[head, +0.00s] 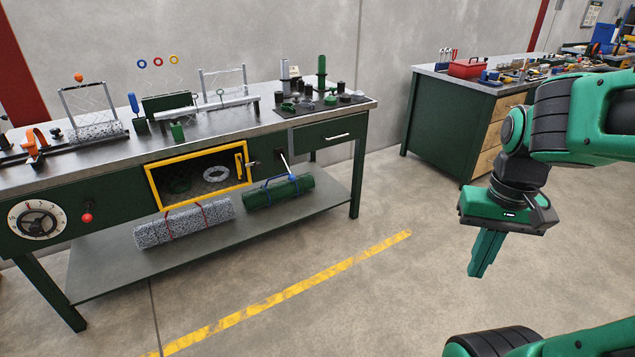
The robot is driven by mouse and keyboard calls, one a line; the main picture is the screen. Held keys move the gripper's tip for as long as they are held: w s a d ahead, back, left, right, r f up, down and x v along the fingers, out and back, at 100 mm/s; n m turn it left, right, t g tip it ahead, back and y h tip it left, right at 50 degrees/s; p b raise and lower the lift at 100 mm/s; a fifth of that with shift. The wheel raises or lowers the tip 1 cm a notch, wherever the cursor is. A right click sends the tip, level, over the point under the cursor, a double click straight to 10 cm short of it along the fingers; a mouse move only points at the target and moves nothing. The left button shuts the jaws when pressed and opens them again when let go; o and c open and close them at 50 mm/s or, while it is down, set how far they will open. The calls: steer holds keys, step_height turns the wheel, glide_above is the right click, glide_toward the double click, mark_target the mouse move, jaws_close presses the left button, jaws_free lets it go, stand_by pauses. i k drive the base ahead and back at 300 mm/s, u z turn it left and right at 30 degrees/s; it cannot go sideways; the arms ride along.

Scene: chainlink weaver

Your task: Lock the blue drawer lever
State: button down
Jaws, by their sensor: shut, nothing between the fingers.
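A small lever (286,164) with a pale rod is on the green bench front, just left of the drawer (331,133). Its rod slants downward to the right, and its lower end looks blue, close to a blue strap behind it; its exact state is too small to tell. The drawer has a silver handle and looks closed. My gripper (477,272) hangs fingers-down over the open floor at the right, well away from the bench. It is shut and empty.
The green workbench (170,137) carries fixtures and tools on top. A yellow-framed window (198,175) and a dial (36,220) are on its front. Rolls of mesh (183,222) lie on the lower shelf. A second bench (450,115) stands behind right. The floor between is clear.

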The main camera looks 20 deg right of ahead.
mark_target(292, 177)
steer(key=z, duration=0.05)
steer(key=i, duration=1)
